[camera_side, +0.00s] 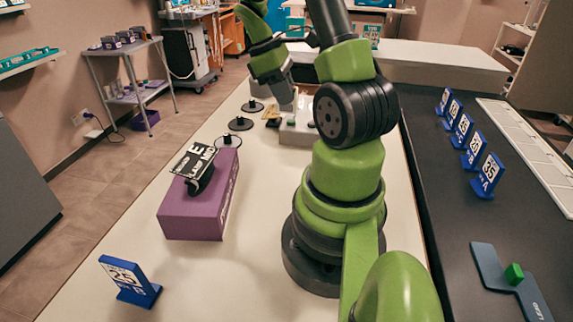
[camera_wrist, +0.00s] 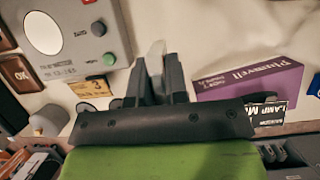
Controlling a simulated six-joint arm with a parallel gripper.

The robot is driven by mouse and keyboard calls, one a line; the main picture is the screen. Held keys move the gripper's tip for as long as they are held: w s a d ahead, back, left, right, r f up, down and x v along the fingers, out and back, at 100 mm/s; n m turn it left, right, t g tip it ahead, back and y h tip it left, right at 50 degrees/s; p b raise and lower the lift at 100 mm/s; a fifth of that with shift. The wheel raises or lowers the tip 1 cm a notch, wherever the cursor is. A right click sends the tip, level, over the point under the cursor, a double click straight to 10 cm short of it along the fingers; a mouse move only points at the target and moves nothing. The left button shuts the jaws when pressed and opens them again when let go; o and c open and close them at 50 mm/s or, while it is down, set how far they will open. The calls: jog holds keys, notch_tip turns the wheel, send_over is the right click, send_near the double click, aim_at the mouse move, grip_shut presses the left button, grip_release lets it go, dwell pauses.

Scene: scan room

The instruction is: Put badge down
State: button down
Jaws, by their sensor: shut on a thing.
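My gripper (camera_wrist: 160,72) is shut on a thin pale thing, the badge (camera_wrist: 156,50), seen nearly edge-on between the two dark fingers in the wrist view. Its face and any print cannot be read. In the side view my gripper (camera_side: 287,103) points down over the far part of the pale table (camera_side: 262,200), close to a light grey box. The badge is too small to make out clearly there. Whether it touches the table cannot be told.
The grey box (camera_wrist: 75,35) has a white disc and buttons. A yellow card (camera_wrist: 92,88) lies beside it. A purple box (camera_side: 200,208) carries a dark lamp card (camera_side: 193,163). Black round stands (camera_side: 240,124) are nearby. A blue "25" sign (camera_side: 130,280) stands at the front left.

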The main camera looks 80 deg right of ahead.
notch_tip(320, 180, down, 14)
jog(key=shift+w+f, duration=0.1)
dwell(0.5)
jog(key=c, duration=1.1)
grip_release()
jog(key=shift+c, duration=0.2)
